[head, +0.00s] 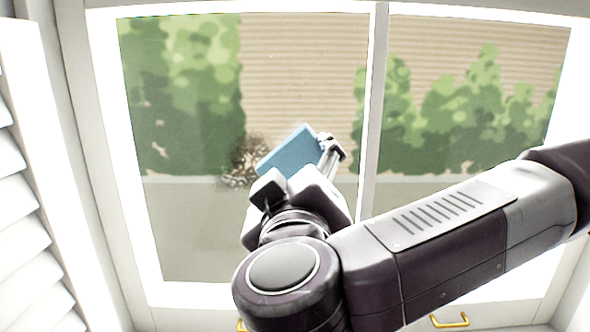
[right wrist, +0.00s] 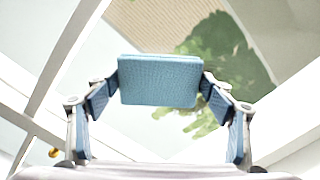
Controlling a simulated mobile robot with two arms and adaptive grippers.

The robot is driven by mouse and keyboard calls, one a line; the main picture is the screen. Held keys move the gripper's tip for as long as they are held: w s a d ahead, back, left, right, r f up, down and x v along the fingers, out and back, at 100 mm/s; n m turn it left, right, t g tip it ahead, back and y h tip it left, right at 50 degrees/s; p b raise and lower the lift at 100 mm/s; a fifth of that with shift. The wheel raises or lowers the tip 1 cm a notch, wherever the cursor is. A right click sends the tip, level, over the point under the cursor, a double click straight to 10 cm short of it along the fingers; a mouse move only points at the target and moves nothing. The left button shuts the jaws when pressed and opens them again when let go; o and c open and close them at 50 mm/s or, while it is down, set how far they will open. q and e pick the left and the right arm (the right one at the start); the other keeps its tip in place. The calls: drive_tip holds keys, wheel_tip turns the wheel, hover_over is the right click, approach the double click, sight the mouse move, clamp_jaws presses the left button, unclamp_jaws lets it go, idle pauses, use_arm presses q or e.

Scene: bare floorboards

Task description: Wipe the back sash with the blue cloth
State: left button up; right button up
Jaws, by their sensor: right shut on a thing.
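The blue cloth (head: 290,150) is a flat folded pad held up in front of the left pane of the window sash (head: 377,110). My right gripper (head: 308,160) is shut on it. In the right wrist view the cloth (right wrist: 160,80) sits between the two fingertips, with the glass beyond it. I cannot tell whether the cloth touches the glass. A brown speckled smudge (head: 243,163) shows on the left pane, just left of the cloth. My left gripper is not in view.
White slatted shutters (head: 25,230) stand at the left edge. A brass handle (head: 450,321) is on the bottom frame at the right. Hedges (head: 190,90) and a striped wall show through the glass. My right arm crosses the lower right.

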drive_tip(key=shift+w+b, duration=0.3)
drive_tip(key=shift+w, duration=0.5)
drive_tip(key=shift+a, duration=0.1)
